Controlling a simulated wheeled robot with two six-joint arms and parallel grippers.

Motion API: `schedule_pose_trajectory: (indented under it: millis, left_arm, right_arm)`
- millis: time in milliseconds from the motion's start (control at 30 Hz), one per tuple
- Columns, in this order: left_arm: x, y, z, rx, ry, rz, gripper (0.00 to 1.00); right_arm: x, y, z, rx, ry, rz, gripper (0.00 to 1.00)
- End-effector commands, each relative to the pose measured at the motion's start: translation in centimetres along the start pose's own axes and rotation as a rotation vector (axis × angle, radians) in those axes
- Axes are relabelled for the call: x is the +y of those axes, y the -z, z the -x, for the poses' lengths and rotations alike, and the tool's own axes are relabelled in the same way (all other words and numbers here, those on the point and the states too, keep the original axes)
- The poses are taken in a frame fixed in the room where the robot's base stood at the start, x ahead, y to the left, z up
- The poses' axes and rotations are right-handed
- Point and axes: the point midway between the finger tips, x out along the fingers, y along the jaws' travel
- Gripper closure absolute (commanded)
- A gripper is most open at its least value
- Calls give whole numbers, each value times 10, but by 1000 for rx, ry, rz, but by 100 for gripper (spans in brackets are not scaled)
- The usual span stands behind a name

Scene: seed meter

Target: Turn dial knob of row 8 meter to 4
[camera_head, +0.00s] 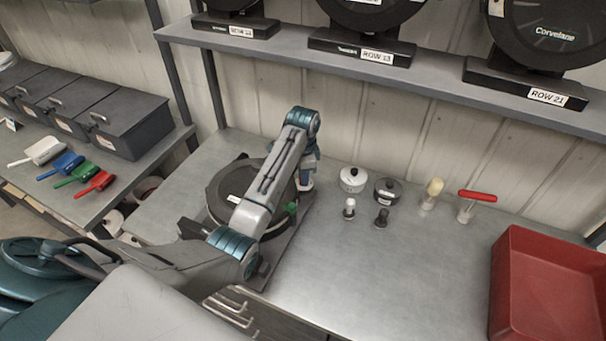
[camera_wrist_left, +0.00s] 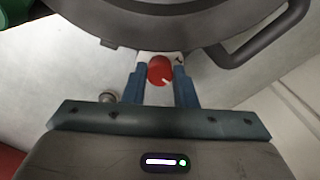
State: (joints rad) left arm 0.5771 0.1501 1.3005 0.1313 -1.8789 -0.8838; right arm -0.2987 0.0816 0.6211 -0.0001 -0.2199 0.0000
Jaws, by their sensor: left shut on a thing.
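A seed meter with a round dark housing (camera_head: 222,190) lies on the metal bench, partly covered by my left arm. I cannot read its row number. In the left wrist view its dark rim (camera_wrist_left: 100,22) curves across the top, and a red dial knob (camera_wrist_left: 159,69) with a white pointer line sits on a small white plate. My left gripper (camera_wrist_left: 160,88) has blue fingers on both sides of the red knob and is shut on it. The dial numbers are too small to read. In the head view my left gripper (camera_head: 306,175) points down at the meter's far right side. My right gripper is not in view.
Small lidded pots (camera_head: 352,179), knobs and a red-handled tool (camera_head: 477,196) stand right of the meter. A red bin (camera_head: 548,285) is at the right. A shelf (camera_head: 430,85) above holds more meters. Dark boxes (camera_head: 120,115) and coloured scoops are on the left bench.

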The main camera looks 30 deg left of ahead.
Motion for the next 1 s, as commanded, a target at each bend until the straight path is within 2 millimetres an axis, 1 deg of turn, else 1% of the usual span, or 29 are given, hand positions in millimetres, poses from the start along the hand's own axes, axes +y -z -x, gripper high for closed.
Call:
schedule_pose_trajectory:
  millis: [200,500,700,1000]
  left_arm:
    - [1,0,-2,0,-3,-198,98]
    - [2,0,-2,0,-4,-410,98]
    - [2,0,-3,0,-6,-493,98]
    - [2,0,-3,0,-7,-538,98]
  right_arm:
    - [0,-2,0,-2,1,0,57]
    - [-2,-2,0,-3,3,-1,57]
    - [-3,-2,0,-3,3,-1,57]
    - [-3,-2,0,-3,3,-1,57]
